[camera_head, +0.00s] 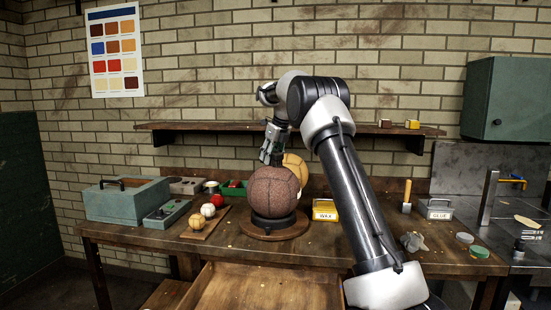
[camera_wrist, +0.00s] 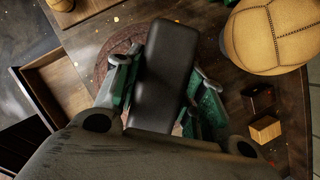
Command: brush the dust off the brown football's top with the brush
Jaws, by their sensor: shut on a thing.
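The brown football (camera_head: 272,190) is a dark, pebbled ball resting on a dark ring stand with a round wooden base (camera_head: 262,231) on the workbench. My gripper (camera_head: 270,153) is just above its top in the head view. In the wrist view, the green-padded fingers of my gripper (camera_wrist: 163,85) are shut on a dark oblong block, the brush (camera_wrist: 168,65). Its bristles are hidden. Part of the brown football (camera_wrist: 118,52) shows behind the brush. I cannot tell whether the brush touches the ball, and dust on its top cannot be made out.
A tan ball (camera_head: 296,167) stands close behind the football, under a wall shelf (camera_head: 230,127). Small balls lie on a board (camera_head: 205,225) at left, near a blue-grey toolbox (camera_head: 115,203). A yellow tin (camera_head: 325,212) sits at right. A drawer (camera_head: 265,285) stands open in front.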

